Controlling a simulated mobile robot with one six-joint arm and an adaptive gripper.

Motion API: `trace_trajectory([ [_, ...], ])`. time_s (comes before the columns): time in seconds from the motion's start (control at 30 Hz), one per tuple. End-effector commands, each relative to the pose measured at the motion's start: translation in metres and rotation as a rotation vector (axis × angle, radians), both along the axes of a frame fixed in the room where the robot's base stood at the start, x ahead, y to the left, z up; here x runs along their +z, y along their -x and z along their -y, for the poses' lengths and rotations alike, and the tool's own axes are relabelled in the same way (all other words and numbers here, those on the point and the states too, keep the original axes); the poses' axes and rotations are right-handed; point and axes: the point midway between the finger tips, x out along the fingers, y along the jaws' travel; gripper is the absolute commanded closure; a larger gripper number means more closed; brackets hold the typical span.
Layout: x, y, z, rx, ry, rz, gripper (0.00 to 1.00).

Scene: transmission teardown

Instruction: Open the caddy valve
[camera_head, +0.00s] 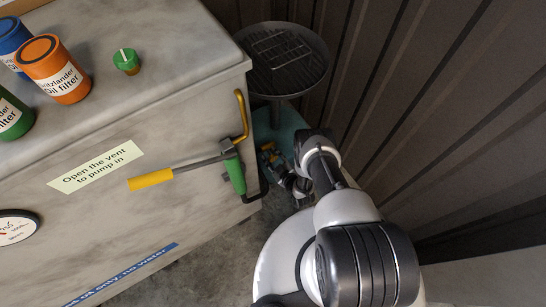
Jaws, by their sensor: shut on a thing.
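The oil caddy is a teal drum (287,118) with a round dark pan (286,62) and grate on top, standing in the gap between the cabinet and the corrugated wall. A small yellow-orange part, which looks like the caddy valve (267,148), shows low on its near side. My gripper (272,158) is at this part, low beside the cabinet's corner, and is shut on it. The fingertips are small and partly dark, so the exact contact is hard to make out.
The grey cabinet (180,60) fills the left, with a yellow bent pipe (242,115), a green pump (235,172) with yellow-handled lever (150,179), and a gauge (15,227). Oil filters (54,70) and a green cap (126,61) stand on top. Corrugated wall (440,90) bounds the right.

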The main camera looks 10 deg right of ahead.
Motion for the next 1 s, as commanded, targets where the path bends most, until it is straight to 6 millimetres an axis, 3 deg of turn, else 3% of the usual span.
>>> trace_trajectory([
  [0.4, -0.0001, 0.0001, -0.0003, 0.001, 0.066, 0.021, 0.87],
  [0.43, -0.0001, 0.0001, -0.0003, 0.001, 0.066, 0.021, 0.62],
  [0.73, -0.0001, 0.0001, -0.0002, 0.000, 0.064, 0.021, 0.42],
  [1.0, -0.0001, 0.0002, -0.0001, 0.000, 0.063, 0.020, 0.42],
])
